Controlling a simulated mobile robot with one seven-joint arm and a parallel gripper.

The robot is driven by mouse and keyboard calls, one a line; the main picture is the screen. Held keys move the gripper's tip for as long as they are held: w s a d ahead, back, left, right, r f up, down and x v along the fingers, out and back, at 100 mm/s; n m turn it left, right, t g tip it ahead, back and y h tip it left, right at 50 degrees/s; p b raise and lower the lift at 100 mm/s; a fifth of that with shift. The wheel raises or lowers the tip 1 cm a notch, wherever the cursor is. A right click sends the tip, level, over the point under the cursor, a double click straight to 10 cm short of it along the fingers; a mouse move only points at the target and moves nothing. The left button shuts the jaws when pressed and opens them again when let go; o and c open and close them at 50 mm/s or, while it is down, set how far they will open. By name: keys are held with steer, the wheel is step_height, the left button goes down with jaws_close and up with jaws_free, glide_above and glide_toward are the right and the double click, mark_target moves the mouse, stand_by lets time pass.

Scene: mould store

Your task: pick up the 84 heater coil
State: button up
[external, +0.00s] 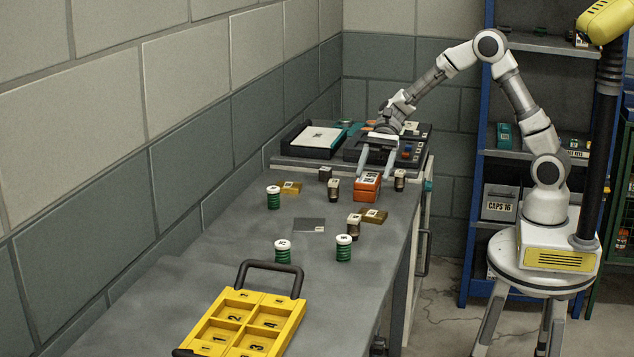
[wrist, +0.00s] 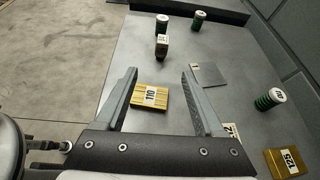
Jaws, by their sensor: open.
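Three green coils with white caps stand upright on the bench. One coil stands near the wall, at left in the external view (external: 273,199) and at right in the wrist view (wrist: 268,102). Its cap seems to bear an 8 and a 4, but I cannot be sure of their order. Two others (external: 282,254) (external: 344,251) stand nearer the external camera; they show small at the top of the wrist view (wrist: 197,27) (wrist: 162,27), their numbers unclear. My gripper (external: 376,172) is open and empty, above the bench by an orange block; it shows in the wrist view (wrist: 159,75).
The orange block (external: 367,189) is near my fingers. A gold block marked 110 (wrist: 146,101), another gold block (wrist: 288,165), small brown pieces (external: 354,230) and a grey plate (external: 309,225) lie around. A yellow tray (external: 212,326) is at the near end. Dark equipment (external: 352,150) stands behind.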

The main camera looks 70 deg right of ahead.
steer(key=b, duration=0.3)
glide_toward(354, 217)
steer(key=shift+m, duration=0.4)
steer(key=a+f, duration=0.1)
steer(key=a, duration=0.1)
steer(key=a+f, duration=0.1)
steer(key=f, duration=0.1)
steer(key=shift+w+a+f, duration=0.15)
steer(key=shift+w+a, duration=0.25)
steer(key=shift+s+r+b+x, duration=0.15)
steer(key=shift+b+x, duration=0.2)
steer(key=shift+x, duration=1)
steer(key=shift+s+r+b+x, duration=0.15)
steer(key=shift+b+x, duration=0.15)
steer(key=shift+x, duration=1.1)
steer(key=shift+a+y, duration=0.1)
steer(key=shift+y, duration=0.2)
jaws_close()
